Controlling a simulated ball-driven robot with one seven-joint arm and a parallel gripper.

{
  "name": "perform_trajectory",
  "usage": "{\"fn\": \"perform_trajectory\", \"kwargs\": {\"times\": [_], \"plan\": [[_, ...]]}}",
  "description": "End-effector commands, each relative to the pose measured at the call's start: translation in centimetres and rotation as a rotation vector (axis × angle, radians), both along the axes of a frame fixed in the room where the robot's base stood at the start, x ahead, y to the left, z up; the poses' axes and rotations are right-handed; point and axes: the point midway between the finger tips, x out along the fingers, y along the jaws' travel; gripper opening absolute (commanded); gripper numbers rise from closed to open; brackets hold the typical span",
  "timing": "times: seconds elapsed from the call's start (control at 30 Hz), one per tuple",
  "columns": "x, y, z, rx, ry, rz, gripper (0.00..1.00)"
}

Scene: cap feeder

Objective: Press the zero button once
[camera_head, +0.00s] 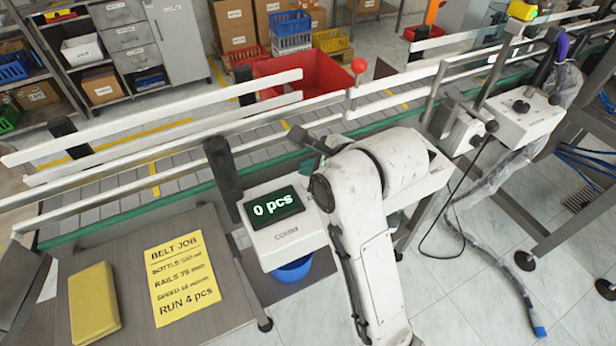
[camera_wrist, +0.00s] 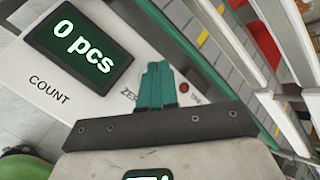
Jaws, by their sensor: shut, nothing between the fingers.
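The zero button is not clearly seen and may be behind the fingers. A small red round part (camera_wrist: 184,87) shows just right of them. I cannot tell whether the fingertips touch the box.
White guard rails (camera_head: 150,119) run along the conveyor behind the box. A red ball-topped lever (camera_head: 358,67) rises at the rail. A blue bucket (camera_head: 291,270) is below the box.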

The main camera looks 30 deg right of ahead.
Motion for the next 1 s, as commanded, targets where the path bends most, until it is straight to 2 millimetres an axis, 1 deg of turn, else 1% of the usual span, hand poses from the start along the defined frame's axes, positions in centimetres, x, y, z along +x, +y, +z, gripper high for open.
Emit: {"fn": "perform_trajectory", "kwargs": {"times": [0.17,0.7,1.0], "plan": [[0.0,0.0,0.4,0.0,0.0,0.0,0.0],[0.0,0.0,5.0,0.0,0.0,0.0,0.0],[0.0,0.0,5.0,0.0,0.0,0.0,0.0]]}}
